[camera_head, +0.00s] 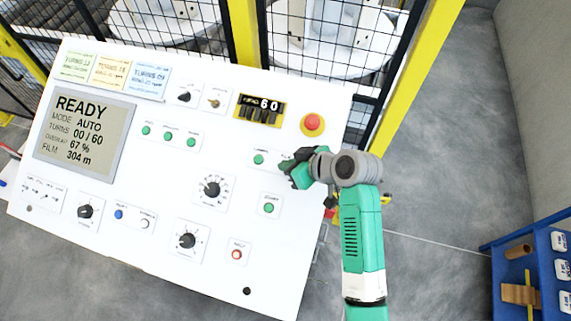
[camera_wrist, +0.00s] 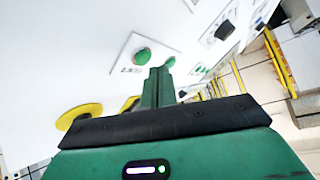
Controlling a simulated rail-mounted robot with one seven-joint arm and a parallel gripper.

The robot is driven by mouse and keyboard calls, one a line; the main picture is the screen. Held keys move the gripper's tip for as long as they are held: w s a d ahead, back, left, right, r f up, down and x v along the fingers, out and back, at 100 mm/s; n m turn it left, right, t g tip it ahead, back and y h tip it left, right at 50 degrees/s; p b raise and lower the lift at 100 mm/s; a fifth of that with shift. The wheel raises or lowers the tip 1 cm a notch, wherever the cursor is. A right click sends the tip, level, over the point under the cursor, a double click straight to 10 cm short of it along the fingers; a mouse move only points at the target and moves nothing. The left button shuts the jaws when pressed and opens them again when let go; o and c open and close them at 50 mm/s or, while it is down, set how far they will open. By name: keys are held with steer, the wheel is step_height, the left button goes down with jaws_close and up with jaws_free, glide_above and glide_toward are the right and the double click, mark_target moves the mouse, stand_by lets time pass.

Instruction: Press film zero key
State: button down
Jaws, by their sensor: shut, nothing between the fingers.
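The white control panel (camera_head: 150,185) fills the left and middle of the head view. Its display (camera_head: 84,133) reads READY, MODE AUTO, TURNS 00 / 60, 67 % and FILM 304 m. No key label is clear enough to identify the film zero key. My gripper (camera_head: 290,171) is shut and empty at the panel's right side, by a plate with a green key (camera_head: 259,160); it hides that plate's right part. In the wrist view my shut fingers (camera_wrist: 158,85) point at the panel, near a labelled green button (camera_wrist: 142,55) and another green one (camera_wrist: 170,62). Contact cannot be told.
A red emergency stop (camera_head: 312,123) on a yellow ring sits above my gripper. Below are a green key (camera_head: 268,208), a red-ringed key (camera_head: 237,254) and knobs (camera_head: 186,241). A black mesh fence with a yellow post (camera_head: 415,65) stands behind.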

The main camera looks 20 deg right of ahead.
steer(key=shift+f, duration=0.15)
steer(key=shift+w+d+f+b, duration=0.1)
steer(key=shift+f+b, duration=0.15)
steer(key=shift+b, duration=0.15)
steer(key=shift+w+d+f+b, duration=0.1)
steer(key=shift+w+f+b, duration=0.05)
steer(key=shift+f+b, duration=0.25)
steer(key=shift+r, duration=0.1)
stand_by(0.5)
steer(key=shift+s+a+r+p, duration=0.2)
steer(key=shift+s+r+p, duration=0.1)
steer(key=shift+r+p, duration=0.5)
steer(key=shift+f, duration=0.1)
steer(key=r+p, duration=0.1)
steer(key=p, duration=0.1)
steer(key=r, duration=0.1)
steer(key=shift+s+a+r+p, duration=0.3)
steer(key=shift+s+a+p, duration=0.05)
steer(key=shift+p, duration=0.05)
steer(key=shift+s+a+r+p, duration=0.2)
steer(key=shift+r+p, duration=0.3)
steer(key=shift+s+a+r+p, duration=0.15)
steer(key=shift+s+r+p, duration=0.05)
steer(key=shift+r+p, duration=0.3)
